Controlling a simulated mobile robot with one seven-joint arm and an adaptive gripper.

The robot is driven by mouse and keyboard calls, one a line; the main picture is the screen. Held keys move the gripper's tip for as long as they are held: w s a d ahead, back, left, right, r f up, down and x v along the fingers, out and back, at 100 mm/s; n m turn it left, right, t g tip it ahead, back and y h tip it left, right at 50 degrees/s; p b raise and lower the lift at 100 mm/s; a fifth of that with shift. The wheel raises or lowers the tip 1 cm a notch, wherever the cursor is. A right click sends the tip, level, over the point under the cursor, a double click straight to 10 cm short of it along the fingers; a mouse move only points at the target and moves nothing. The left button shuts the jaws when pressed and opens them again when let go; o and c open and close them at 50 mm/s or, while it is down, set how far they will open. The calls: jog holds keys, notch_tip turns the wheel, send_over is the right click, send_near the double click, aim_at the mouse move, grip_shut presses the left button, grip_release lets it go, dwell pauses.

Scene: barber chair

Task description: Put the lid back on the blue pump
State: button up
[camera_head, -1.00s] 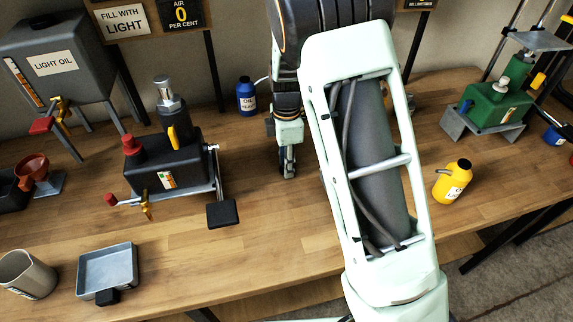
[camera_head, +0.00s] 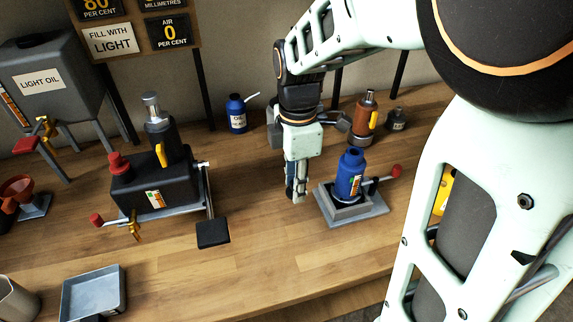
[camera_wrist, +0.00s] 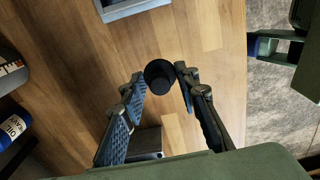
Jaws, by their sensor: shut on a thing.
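The blue pump (camera_head: 350,178) stands upright on its grey base (camera_head: 337,215), right of centre in the head view. Its top is uncovered. My gripper (camera_head: 296,192) points down just left of the pump, apart from it and above the table. In the wrist view my gripper (camera_wrist: 160,82) is shut on a round black lid (camera_wrist: 159,75) between its fingertips. In the head view I cannot make out the lid. A grey edge (camera_wrist: 130,10), probably the pump's base, shows at the top of the wrist view.
A black pump (camera_head: 150,185) with a pedal (camera_head: 213,233) stands left. A blue oil bottle (camera_head: 238,115), a brown pump (camera_head: 365,115) and a small dark bottle (camera_head: 397,120) are behind. A red-knobbed lever (camera_head: 395,171) juts right from the blue pump. The table before it is clear.

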jog(key=shift+s+d+r, duration=0.2)
jog(key=shift+s+r, duration=0.1)
jog(key=shift+s, duration=0.35)
jog(key=shift+d+r, duration=0.15)
jog(key=shift+r, duration=0.1)
jog(key=w+d+r+p, duration=0.6)
jog(key=d+r+p, duration=0.1)
jog(key=d+r, duration=0.6)
notch_tip(320, 180, down, 5)
jog(key=b, duration=0.4)
jog(key=shift+w+b, duration=0.15)
jog(key=shift+b, duration=0.15)
jog(key=shift+f+b, duration=0.45)
jog(key=shift+f, duration=0.45)
jog(key=shift+f+p, duration=0.15)
jog(key=shift+p, duration=0.2)
dwell(0.6)
